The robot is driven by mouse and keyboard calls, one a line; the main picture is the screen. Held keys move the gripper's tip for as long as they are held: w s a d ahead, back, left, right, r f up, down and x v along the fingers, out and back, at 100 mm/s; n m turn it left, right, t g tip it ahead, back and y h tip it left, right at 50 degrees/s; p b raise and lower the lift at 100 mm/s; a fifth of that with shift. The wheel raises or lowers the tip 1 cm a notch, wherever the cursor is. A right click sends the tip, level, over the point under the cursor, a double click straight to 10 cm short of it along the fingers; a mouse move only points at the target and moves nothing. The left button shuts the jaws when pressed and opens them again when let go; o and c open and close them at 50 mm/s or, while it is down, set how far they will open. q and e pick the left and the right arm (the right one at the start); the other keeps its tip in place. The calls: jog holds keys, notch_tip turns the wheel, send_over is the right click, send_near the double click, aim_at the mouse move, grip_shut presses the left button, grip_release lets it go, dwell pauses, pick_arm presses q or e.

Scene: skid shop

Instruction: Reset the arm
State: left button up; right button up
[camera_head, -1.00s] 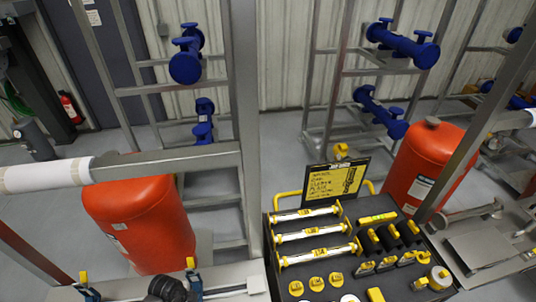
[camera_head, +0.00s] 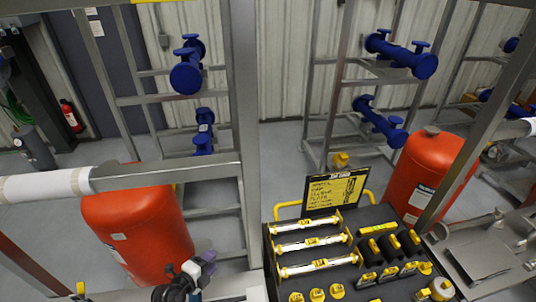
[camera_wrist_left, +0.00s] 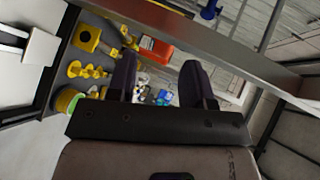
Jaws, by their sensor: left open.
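My left gripper (camera_head: 198,264) shows low in the head view, in front of the lower right side of an orange tank. It has dark, purplish fingers. In the left wrist view the two fingers (camera_wrist_left: 162,85) stand wide apart with nothing held between them. The arm behind the gripper is mostly out of the picture. My right gripper is not in view.
A dark tool tray (camera_head: 268,252) with yellow-ended bars and a sign (camera_head: 335,190) is right of the gripper. Orange tanks stand left (camera_head: 140,235) and right (camera_head: 430,170). A grey post (camera_head: 246,130) and crossbar (camera_head: 170,170) frame the space. Racks hold blue pipe pieces.

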pick_arm(q)
jog(key=s+a+r+n+t+y, duration=0.1)
jog(key=a+r+n+t+y, duration=0.25)
jog(key=r+n+y, duration=0.55)
jog(key=a+r+n+t+y, duration=0.2)
jog(key=a+r+n+y, duration=0.4)
jog(key=r, duration=0.6)
jog(key=s+d+f+n+g+h+p, duration=0.2)
jog(key=s+f+g+p, duration=0.1)
jog(key=s, duration=1)
jog(key=s+d+f+n+g+h+p, duration=0.2)
jog(key=s+g, duration=0.4)
jog(key=s, duration=0.6)
jog(key=s+d+f+n+g+h+p, duration=0.2)
jog(key=s+f+g+h+p, duration=0.1)
jog(key=s, duration=1)
jog(key=shift+s+d+f+g+h+p, duration=0.35)
jog(key=shift+f+g+p, duration=0.4)
jog(key=shift+g, duration=0.3)
